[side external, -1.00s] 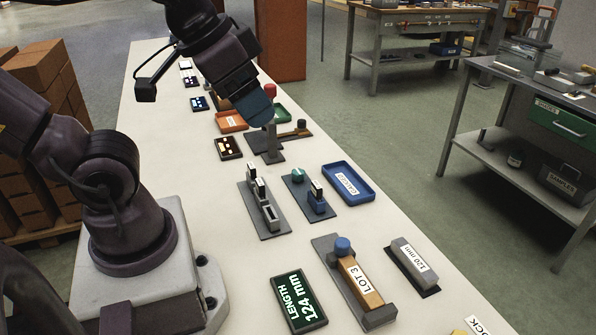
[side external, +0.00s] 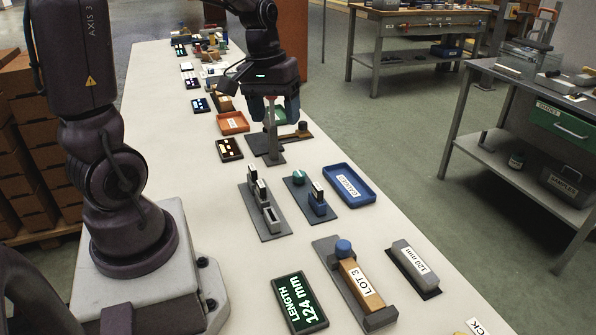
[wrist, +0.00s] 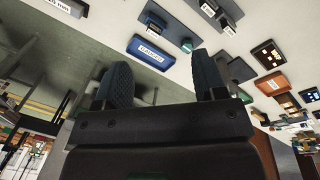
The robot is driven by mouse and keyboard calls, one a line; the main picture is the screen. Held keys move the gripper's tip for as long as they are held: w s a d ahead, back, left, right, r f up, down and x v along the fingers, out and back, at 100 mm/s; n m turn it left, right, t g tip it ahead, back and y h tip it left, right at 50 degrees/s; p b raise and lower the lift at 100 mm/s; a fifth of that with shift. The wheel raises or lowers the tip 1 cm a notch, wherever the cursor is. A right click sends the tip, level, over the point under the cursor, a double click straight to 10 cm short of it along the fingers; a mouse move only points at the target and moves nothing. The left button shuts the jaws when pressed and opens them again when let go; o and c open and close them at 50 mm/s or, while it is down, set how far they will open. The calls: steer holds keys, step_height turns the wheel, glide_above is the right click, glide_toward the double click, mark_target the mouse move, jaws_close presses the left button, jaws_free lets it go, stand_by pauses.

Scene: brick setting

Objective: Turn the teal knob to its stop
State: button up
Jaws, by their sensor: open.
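The teal knob (side external: 299,178) sits on a dark base plate (side external: 326,209) beside a blue block (side external: 317,205) with a white-faced top, near the middle of the table. In the wrist view the knob (wrist: 187,45) shows small, beyond my fingers. My gripper (side external: 274,116) points down farther back along the table, well apart from the knob. Its two fingers are spread, with nothing seen held between them in the wrist view (wrist: 163,82). In the side view they overlap a grey post (side external: 273,143); contact cannot be told.
A blue tray (side external: 368,194) lies right of the knob's plate, and a grey fixture with upright blocks (side external: 262,201) lies left. An orange tray (side external: 233,122) and a dark panel (side external: 229,149) are near my gripper. The LOT 3 fixture (side external: 360,283) stands in front. White tabletop is bare between them.

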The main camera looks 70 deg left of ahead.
mark_target(299, 173)
steer(key=w+a+f+n+t+h, duration=0.1)
steer(key=w+a+f+n, duration=0.2)
steer(key=a+f+n, duration=0.5)
steer(key=w+a+f+n+t+h, duration=0.1)
steer(key=w+a+f+n, duration=0.35)
steer(key=a+n, duration=0.5)
steer(key=shift+n, duration=0.25)
steer(key=x, duration=0.8)
steer(key=s+d+x, duration=0.1)
steer(key=x, duration=0.4)
steer(key=shift+a, duration=0.1)
steer(key=c, duration=0.9)
